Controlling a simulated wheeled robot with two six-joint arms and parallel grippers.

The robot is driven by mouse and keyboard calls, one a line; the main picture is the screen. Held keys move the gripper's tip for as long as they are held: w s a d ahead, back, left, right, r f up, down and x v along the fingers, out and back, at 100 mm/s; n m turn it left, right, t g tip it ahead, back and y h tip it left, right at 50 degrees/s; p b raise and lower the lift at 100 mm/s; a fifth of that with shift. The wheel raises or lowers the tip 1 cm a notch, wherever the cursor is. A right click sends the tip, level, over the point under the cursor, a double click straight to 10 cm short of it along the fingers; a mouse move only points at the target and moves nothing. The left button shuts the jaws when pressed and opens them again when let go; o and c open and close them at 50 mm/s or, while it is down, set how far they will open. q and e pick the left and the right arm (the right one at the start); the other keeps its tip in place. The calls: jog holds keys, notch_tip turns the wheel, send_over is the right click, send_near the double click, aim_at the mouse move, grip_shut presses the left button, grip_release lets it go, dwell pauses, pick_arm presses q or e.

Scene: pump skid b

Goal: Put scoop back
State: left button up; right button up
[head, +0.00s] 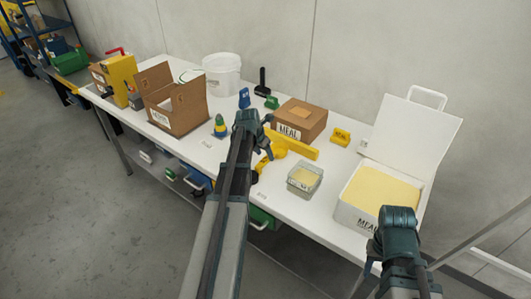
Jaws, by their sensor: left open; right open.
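A yellow scoop-like tool (297,147) lies on the white table, partly hidden behind my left gripper (264,138). The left gripper is open above its left end; I cannot tell whether they touch. A white bin (354,214) labelled MEAL, filled with pale yellow meal (382,188), stands at the table's right end with its lid (418,132) raised.
A closed cardboard box (302,118) labelled MEAL and a yellow label stand (340,137) are behind the tool. An open carton (176,112), a white bucket (222,75) and a yellow box (118,78) stand left. A wall is behind the table.

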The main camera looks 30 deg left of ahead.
pick_arm(q)
jog(key=p+v, duration=0.7)
jog(key=v, duration=0.2)
jog(key=shift+r+p, duration=0.25)
jog(key=shift+p, duration=0.1)
jog(key=shift+s, duration=0.1)
jog(key=s+d+f+m+g, duration=0.1)
jog(key=s+d+m, duration=0.2)
jog(key=d+m, duration=0.8)
jog(key=s+d+f+m+g, duration=0.1)
jog(key=s+d+m+g, duration=0.15)
jog(key=d+m, duration=0.8)
jog(key=s+d+m+g+y, duration=0.1)
jog(key=s+d+m, duration=1.3)
jog(key=d+m, duration=0.2)
jog(key=shift+d+r+m+y, duration=0.2)
jog(key=shift+m+y, duration=0.1)
jog(key=shift+m, duration=0.45)
